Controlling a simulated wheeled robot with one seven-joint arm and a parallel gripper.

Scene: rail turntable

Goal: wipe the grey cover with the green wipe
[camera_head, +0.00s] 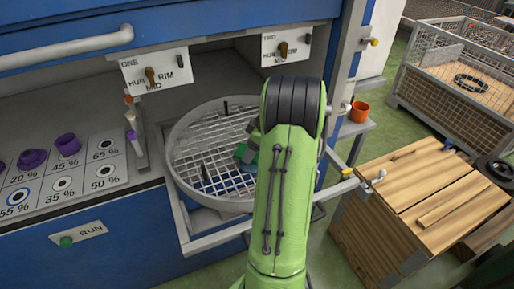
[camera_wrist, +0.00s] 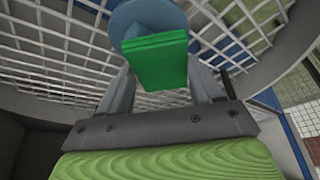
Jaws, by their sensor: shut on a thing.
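My gripper (camera_wrist: 160,82) is shut on the green wipe (camera_wrist: 157,58), a flat bright green block between its fingers in the wrist view. In the head view the wipe (camera_head: 243,153) shows as a small green patch over the round mesh turntable (camera_head: 187,130), left of my arm. A blue-grey rounded thing (camera_wrist: 145,14) is right behind the wipe in the wrist view, partly hidden by it. It may be the grey cover; I cannot tell for sure. I cannot tell whether the wipe touches it.
A panel with purple cups (camera_head: 67,144) lies left. An orange pot (camera_head: 359,111) stands right of my arm, and a wooden crate (camera_head: 425,205) further right. Green floor shows between crates.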

